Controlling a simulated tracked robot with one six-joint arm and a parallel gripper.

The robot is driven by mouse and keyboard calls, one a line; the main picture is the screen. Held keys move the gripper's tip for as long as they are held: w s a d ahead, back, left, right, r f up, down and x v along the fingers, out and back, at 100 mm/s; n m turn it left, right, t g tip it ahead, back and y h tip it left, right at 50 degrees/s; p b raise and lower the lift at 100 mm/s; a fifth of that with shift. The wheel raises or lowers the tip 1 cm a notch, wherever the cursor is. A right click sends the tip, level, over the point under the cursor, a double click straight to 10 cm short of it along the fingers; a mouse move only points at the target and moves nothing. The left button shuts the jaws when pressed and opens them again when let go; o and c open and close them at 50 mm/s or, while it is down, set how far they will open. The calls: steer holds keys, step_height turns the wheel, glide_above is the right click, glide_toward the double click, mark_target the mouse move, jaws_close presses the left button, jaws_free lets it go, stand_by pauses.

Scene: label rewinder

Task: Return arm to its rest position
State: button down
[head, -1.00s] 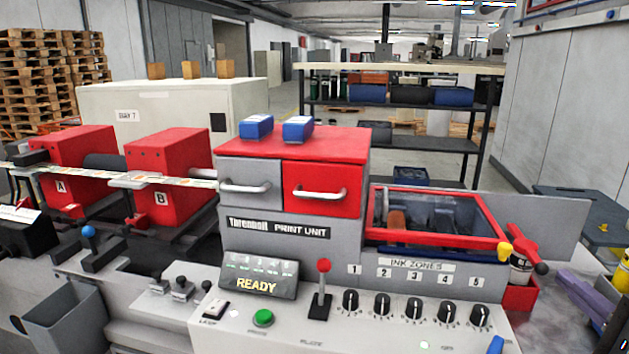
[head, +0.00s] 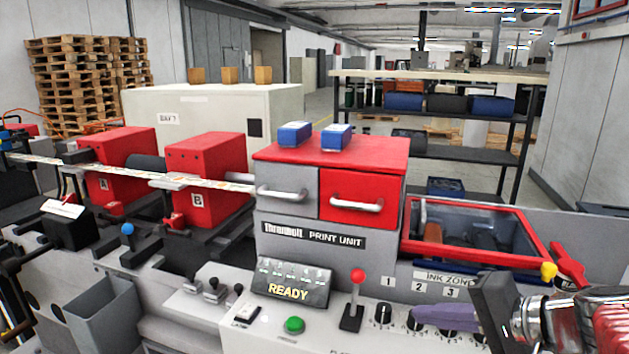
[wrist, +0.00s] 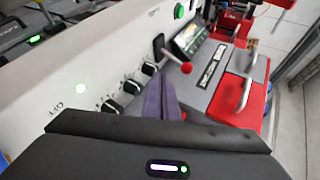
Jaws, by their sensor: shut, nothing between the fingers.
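My gripper (head: 418,314) shows at the lower right of the head view, its purple fingers closed together and pointing left across the ink-zone knobs of the print unit (head: 290,234). In the wrist view the fingers of my gripper (wrist: 166,88) lie side by side with nothing between them. There the red-knobbed lever (wrist: 172,58) appears close to the fingertips; I cannot tell whether there is contact. The same red-knobbed lever (head: 357,290) stands upright left of the fingers in the head view. The fingers and my arm hide some knobs and part of the ink-zone label.
The screen (head: 289,284) reads READY above a green button (head: 294,325). A red-framed window (head: 478,232) is behind my arm. Two blue boxes (head: 294,134) sit on the red top. Red units A (head: 118,163) and B (head: 206,178) stand left. The aisle behind is open.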

steer(key=s+a+f+n+g+h, duration=0.1)
steer(key=s+a+f+n+g, duration=0.2)
steer(key=s+a, duration=0.3)
steer(key=s+d+f+n+h, duration=0.1)
steer(key=s+f+n+h, duration=0.3)
steer(key=s+n+h, duration=0.1)
steer(key=shift+s+d+f+n+h, duration=0.15)
steer(key=shift+s+f+n+h, duration=0.35)
steer(key=shift+h, duration=0.4)
steer(key=shift+w+r, duration=0.1)
